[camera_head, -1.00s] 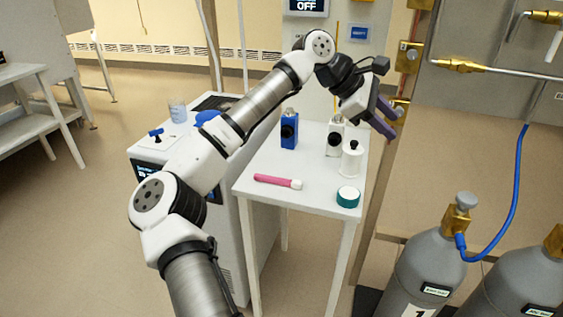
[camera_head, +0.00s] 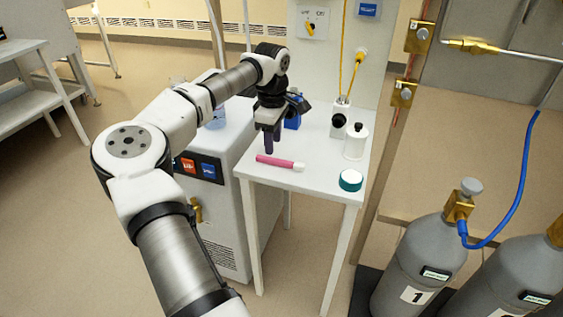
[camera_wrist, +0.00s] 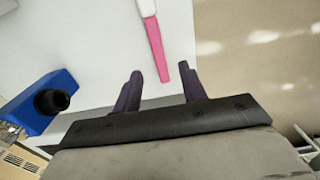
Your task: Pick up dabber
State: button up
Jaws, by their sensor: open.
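The dabber, a pink stick with a white end (camera_head: 277,162), lies on the small white table. It also shows in the wrist view (camera_wrist: 154,42), running up and away from between the fingers. My gripper (camera_head: 271,143) is over the table just behind the dabber's left part, pointing down. In the wrist view my gripper (camera_wrist: 158,84) is open and empty, its two dark purple fingers spread to either side of the dabber's pink end. I cannot tell the exact height of the fingertips above the table.
A blue block with a black knob (camera_wrist: 42,102) stands close behind my gripper. A white block with a black knob (camera_head: 340,118), a white bottle (camera_head: 355,141) and a teal-sided round container (camera_head: 350,180) stand on the table's right. The table front (camera_head: 300,183) is clear.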

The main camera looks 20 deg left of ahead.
aim_at(274, 159)
jog(key=shift+d+f+p, duration=0.1)
jog(key=shift+f+p, duration=0.55)
jog(key=shift+f, duration=2.1)
grip_shut()
